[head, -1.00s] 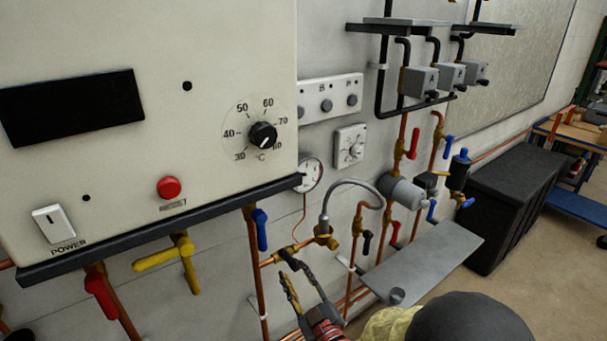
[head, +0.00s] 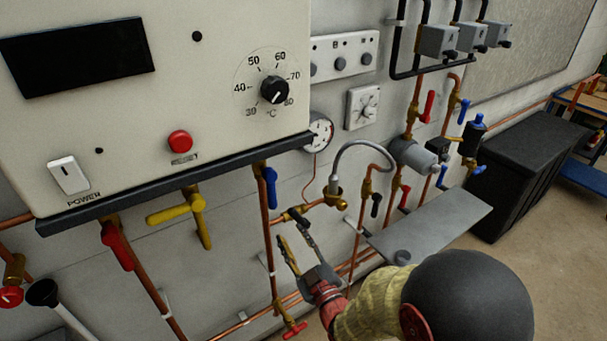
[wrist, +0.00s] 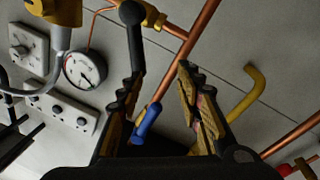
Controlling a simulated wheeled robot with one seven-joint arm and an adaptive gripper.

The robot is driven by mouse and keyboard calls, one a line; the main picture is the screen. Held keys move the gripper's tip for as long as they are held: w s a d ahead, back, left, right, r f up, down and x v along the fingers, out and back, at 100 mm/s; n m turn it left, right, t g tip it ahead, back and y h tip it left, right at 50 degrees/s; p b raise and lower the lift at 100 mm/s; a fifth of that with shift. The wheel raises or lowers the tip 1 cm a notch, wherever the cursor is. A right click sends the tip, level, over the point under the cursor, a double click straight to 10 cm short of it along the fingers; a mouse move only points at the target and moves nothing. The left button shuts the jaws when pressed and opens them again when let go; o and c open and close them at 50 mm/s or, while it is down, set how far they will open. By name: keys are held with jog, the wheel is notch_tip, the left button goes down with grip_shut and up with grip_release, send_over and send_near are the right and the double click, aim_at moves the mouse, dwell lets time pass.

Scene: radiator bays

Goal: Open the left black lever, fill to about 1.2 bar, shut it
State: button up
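The left black lever (head: 297,214) is on the brass valve at the left end of the filling loop; it also shows in the wrist view (wrist: 134,40). My gripper (head: 293,229) is open just below it. In the wrist view the lever's lower end is close to the tip of the left finger; I cannot tell if they touch. The space between the fingers (wrist: 158,90) holds nothing; a blue lever (wrist: 147,122) shows beyond it. The round pressure gauge (head: 320,131) is above, also in the wrist view (wrist: 85,70); its needle is too small to read surely.
The braided hose (head: 362,146) arches to the second black lever (head: 376,205) on the right. A blue lever (head: 270,188) hangs left of my gripper, and a yellow lever (head: 175,213) farther left. A grey shelf (head: 435,222) projects at the right.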

aim_at(294, 214)
jog(key=a+r+m+t+h+b, duration=0.2)
jog(key=a+r+m, duration=0.1)
jog(key=a, duration=1.1)
jog(key=w+d+f+m+g+h, duration=0.1)
jog(key=w+d+m+g+h, duration=0.15)
jog(key=d+m+h, duration=1)
jog(key=w, duration=0.1)
jog(key=w+n+h+b, duration=0.1)
jog(key=w, duration=0.1)
jog(key=w+d+n+h+b, duration=0.1)
jog(key=w, duration=0.1)
jog(key=shift+w+d+f+n, duration=0.1)
jog(key=shift+w+f+n, duration=0.05)
jog(key=shift+w+n, duration=0.1)
jog(key=shift+c, duration=0.4)
jog(key=c, duration=0.7)
grip_shut()
